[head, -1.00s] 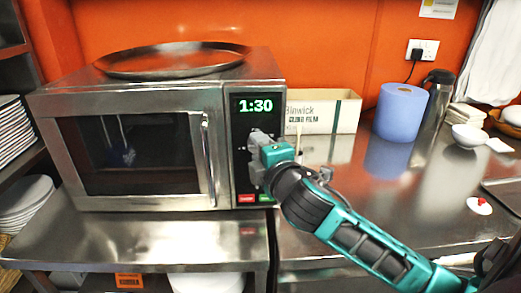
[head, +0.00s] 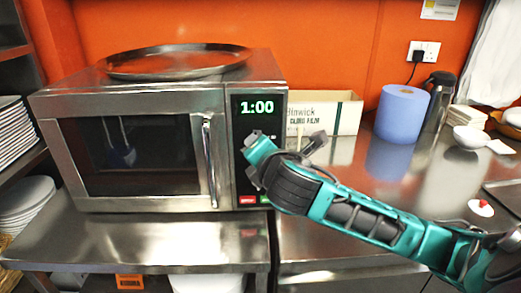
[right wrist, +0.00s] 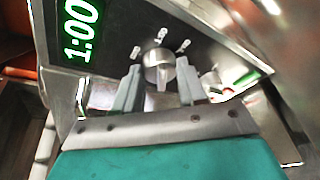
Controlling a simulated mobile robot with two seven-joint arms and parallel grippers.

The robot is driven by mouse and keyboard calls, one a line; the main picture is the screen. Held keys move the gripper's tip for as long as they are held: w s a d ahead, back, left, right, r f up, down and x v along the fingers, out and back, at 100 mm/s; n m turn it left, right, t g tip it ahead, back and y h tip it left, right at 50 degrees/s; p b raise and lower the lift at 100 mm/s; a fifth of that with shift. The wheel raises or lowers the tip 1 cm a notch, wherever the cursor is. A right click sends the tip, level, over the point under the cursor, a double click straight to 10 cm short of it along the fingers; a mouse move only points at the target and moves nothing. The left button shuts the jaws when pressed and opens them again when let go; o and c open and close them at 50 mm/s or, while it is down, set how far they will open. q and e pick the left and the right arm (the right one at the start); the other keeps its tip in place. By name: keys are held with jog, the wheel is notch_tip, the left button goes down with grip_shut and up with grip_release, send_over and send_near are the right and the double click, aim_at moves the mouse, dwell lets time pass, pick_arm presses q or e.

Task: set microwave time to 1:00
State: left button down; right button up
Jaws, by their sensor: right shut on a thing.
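The microwave (head: 130,200) is a steel box with its door closed, standing on the steel counter. Its green display (head: 257,107) reads 1:00, and the same digits show sideways in the right wrist view (right wrist: 80,30). Below the display is a round grey dial (right wrist: 158,57) with several small white marks around it. My right gripper (right wrist: 158,80) is shut on the dial, one finger on each side. In the head view my right gripper (head: 250,165) is at the control panel and hides most of the dial. My left gripper is not in view.
A red button and a green button (right wrist: 240,83) sit low on the panel near my right gripper. A round metal tray (head: 180,62) lies on top of the microwave. A cling film box (head: 335,112), blue paper roll (head: 402,113) and flask (head: 438,100) stand to the right.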

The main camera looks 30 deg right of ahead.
dwell(0.4)
jog(key=o, duration=1.1)
jog(key=shift+c, duration=0.2)
